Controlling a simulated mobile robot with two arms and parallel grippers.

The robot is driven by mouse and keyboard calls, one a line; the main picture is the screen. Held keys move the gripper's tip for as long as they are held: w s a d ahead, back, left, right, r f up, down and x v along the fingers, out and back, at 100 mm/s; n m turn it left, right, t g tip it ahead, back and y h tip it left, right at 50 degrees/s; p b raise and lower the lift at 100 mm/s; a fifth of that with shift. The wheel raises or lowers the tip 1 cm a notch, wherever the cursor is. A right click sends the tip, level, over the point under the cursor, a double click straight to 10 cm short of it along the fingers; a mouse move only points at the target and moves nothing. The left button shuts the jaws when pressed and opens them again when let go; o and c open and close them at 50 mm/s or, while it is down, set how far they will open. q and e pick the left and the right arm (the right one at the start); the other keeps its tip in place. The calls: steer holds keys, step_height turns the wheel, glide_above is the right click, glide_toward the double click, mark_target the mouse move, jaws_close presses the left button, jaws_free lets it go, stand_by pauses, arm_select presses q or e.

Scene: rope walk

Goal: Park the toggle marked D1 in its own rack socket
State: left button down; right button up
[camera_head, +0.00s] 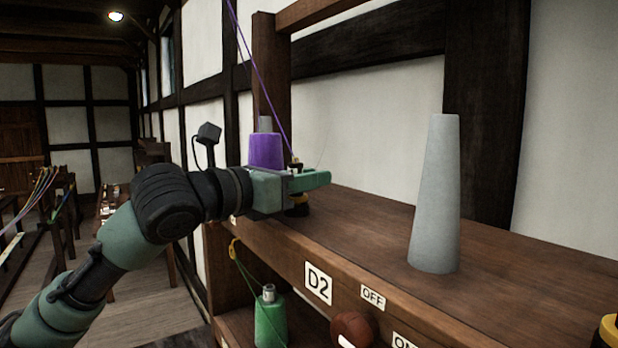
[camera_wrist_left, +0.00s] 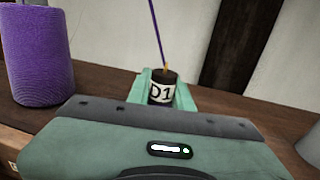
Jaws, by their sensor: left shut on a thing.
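The toggle marked D1 (camera_wrist_left: 161,92) is a dark cylinder with a white label, upright between the two green fingers of my left gripper (camera_wrist_left: 160,84) in the left wrist view. A purple yarn rises from its top. In the head view my left gripper (camera_head: 312,180) reaches in from the left, shut on the toggle, over the left end of the wooden shelf. A black piece with a yellow band (camera_head: 298,206) shows just under the fingers; I cannot tell whether it is the toggle's lower end or a socket. My right gripper is not in view.
A purple yarn cone (camera_head: 265,150) stands behind the gripper. A bare grey cone (camera_head: 436,200) stands on the wooden shelf (camera_head: 375,222). A D2 label (camera_head: 318,283) and an OFF label (camera_head: 373,297) are on its front. A green yarn cone (camera_head: 270,320) sits below.

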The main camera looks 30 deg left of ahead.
arm_select(q)
steer(key=shift+f, duration=0.3)
steer(key=c, duration=1.5)
jaws_free()
steer(key=shift+c, duration=0.2)
